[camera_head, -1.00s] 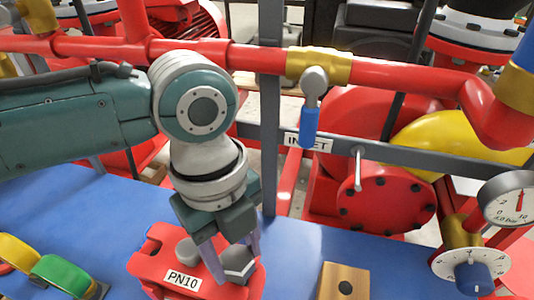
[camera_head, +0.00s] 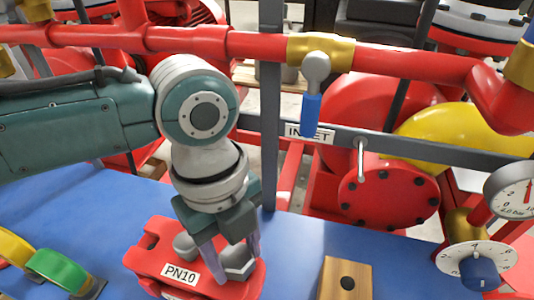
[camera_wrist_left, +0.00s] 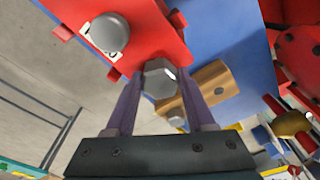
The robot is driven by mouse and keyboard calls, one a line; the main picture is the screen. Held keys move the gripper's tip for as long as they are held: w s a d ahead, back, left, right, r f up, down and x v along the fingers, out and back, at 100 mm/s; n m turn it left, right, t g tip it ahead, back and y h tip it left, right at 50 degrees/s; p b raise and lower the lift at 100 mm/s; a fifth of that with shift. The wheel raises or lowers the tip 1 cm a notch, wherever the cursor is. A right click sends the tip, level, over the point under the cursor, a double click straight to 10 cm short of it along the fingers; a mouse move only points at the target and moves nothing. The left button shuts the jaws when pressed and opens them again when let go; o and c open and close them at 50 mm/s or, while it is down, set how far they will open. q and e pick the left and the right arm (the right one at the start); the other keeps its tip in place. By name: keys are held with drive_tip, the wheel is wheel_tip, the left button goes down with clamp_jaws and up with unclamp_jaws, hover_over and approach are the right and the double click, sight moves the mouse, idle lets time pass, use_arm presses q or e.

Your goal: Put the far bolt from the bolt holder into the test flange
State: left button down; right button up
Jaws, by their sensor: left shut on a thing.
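The test flange (camera_head: 140,262) is a red block with a PN10 label on the blue bench. My left gripper (camera_head: 236,264) points down over its right part, shut on a grey hex-headed bolt (camera_head: 238,259). In the left wrist view the bolt's head (camera_wrist_left: 158,78) sits between the fingertips (camera_wrist_left: 156,88), at the red flange's edge. Its shank is hidden, so I cannot tell how deep it sits. A second grey bolt (camera_head: 185,247) stands in the flange to the left. The wooden bolt holder (camera_head: 345,280) is at the right, with a dark hole on top. My right gripper is not in view.
A yellow and a green ring (camera_head: 60,268) stand at the left front. Behind the bench are a red pipe with a blue-handled valve (camera_head: 311,105) and a grey rail. A dial (camera_head: 477,268) and a gauge are at right. Blue bench is free between flange and holder.

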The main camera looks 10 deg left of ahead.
use_arm(q)
drive_tip(key=shift+c, duration=0.9)
unclamp_jaws()
drive_tip(key=shift+r, duration=0.1)
